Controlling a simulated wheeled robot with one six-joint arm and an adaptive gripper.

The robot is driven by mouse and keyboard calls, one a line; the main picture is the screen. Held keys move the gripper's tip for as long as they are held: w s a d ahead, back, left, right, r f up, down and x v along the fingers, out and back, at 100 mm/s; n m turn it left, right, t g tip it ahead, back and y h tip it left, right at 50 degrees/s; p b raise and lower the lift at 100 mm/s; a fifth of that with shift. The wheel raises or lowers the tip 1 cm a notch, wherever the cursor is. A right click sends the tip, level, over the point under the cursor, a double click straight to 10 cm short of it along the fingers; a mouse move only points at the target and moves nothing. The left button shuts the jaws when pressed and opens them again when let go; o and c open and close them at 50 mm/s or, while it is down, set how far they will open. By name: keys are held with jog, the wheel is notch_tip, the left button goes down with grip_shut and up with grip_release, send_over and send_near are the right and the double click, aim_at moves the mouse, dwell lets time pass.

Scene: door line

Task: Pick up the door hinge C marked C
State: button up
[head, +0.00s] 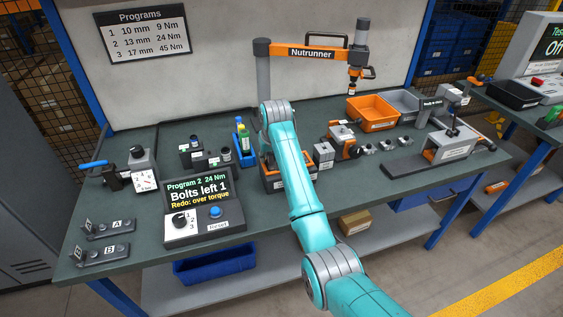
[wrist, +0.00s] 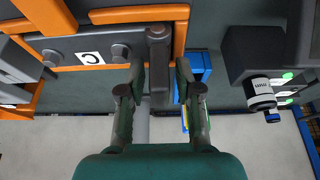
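The door hinge C (wrist: 88,45) is a dark grey plate with a white C label and two round bolt heads. In the wrist view it lies in an orange tray (wrist: 180,40). Its upright barrel (wrist: 160,45) is at the plate's right end. My gripper (wrist: 162,78) is open, with its two fingers apart on either side of the barrel's near end. Narrow gaps seem to show beside the barrel; I cannot tell how deep the fingers reach. In the head view my arm hides the gripper and the hinge; part of the orange tray (head: 289,184) shows.
Hinges A (head: 110,228) and B (head: 103,254) lie at the bench's front left. A controller (head: 203,207) reads "Bolts left 1, Redo: over torque". Blue holder with bottles (head: 241,140) and a grey block (head: 323,154) stand close to my arm. Nutrunner (head: 357,75) hangs behind.

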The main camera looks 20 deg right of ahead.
jog(key=shift+f, duration=0.2)
grip_shut()
jog(key=shift+w+r, duration=0.1)
jog(key=shift+r, duration=0.1)
